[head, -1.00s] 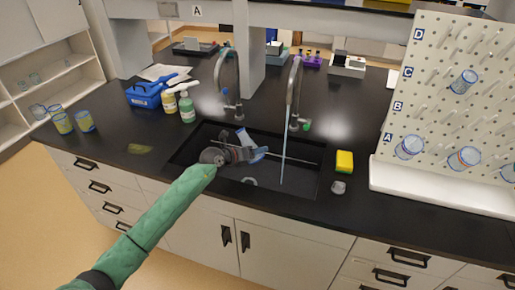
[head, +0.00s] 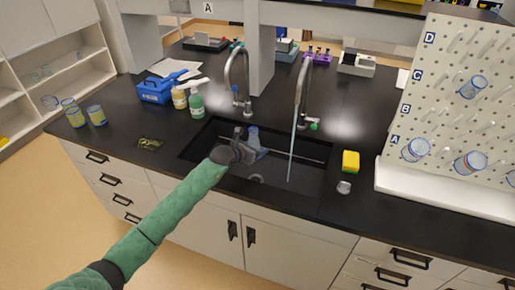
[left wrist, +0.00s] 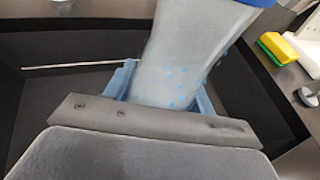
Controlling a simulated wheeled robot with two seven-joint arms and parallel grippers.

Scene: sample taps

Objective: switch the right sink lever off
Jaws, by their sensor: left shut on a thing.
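The right tap (head: 301,88) stands behind the sink (head: 310,192) with a small green-tipped lever (head: 314,125) at its base. A thin stream of water (head: 292,150) falls from its spout into the sink. The left tap (head: 228,70) has a blue-tipped part and no visible stream. My left gripper (head: 250,151) is over the sink, left of the stream, shut on a clear bluish vessel (head: 255,136). The vessel (left wrist: 190,50) also shows in the left wrist view between the fingers, with blue drops or marks on it. My right gripper is not in view.
A yellow sponge (head: 350,161) and a small grey object (head: 344,187) lie right of the sink. A pegboard (head: 450,110) with glassware stands farther right. Bottles (head: 196,105) and a blue carrier (head: 155,90) stand left of the taps. The counter right of the right tap is fairly clear.

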